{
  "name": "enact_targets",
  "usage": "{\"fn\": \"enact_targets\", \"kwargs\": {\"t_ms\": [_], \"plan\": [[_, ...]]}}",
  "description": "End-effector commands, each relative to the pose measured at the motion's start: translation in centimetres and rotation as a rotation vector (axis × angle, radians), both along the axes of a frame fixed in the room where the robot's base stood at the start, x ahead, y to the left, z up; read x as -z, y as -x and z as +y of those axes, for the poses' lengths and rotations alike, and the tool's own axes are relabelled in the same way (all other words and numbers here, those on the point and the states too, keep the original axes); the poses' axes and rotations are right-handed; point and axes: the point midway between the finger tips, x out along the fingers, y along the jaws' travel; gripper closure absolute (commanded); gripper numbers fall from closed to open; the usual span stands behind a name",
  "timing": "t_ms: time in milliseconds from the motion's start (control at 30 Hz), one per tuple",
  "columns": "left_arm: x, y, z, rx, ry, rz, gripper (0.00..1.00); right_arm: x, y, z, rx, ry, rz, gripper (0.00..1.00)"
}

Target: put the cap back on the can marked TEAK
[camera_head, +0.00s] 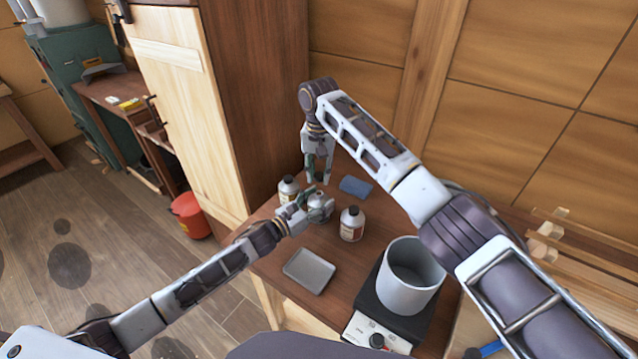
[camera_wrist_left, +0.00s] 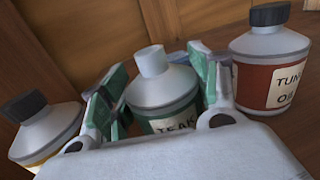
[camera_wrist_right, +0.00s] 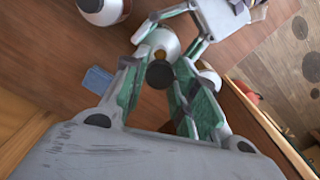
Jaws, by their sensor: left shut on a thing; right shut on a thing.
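The TEAK can (camera_wrist_left: 165,105) is grey with a green label and a bare pale neck. My left gripper (camera_head: 313,203) is shut around it; in the left wrist view its fingers stand on both sides of the can. The can appears upright on the table. My right gripper (camera_head: 321,180) points down just behind the TEAK can, fingertips low. In the right wrist view it is shut on a small dark round cap (camera_wrist_right: 160,75). The cap is apart from the can's neck as far as the left wrist view shows; its exact height is unclear.
The TUNG OIL can (camera_head: 351,224) stands right of the TEAK can, and a yellow-labelled can (camera_head: 288,190) stands left. A blue block (camera_head: 356,186) lies behind. An empty grey tray (camera_head: 308,271) and a white pot (camera_head: 408,280) on a hot plate (camera_head: 372,330) are nearer.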

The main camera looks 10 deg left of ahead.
Motion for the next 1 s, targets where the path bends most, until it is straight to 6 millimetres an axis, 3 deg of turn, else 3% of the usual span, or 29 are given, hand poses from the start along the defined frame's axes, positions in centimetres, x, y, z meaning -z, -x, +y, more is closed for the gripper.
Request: {"fn": "enact_targets", "kwargs": {"t_ms": [400, 1000], "plan": [[0.0, 0.0, 0.0, 0.0, 0.0, 0.0, 0.82, 3.4, 0.1, 0.0, -0.001, -0.002, 0.001, 0.79], [0.0, 0.0, 0.0, 0.0, 0.0, 0.0, 0.82, 3.5, 0.1, 0.0, -0.001, -0.002, 0.0, 0.79]]}}
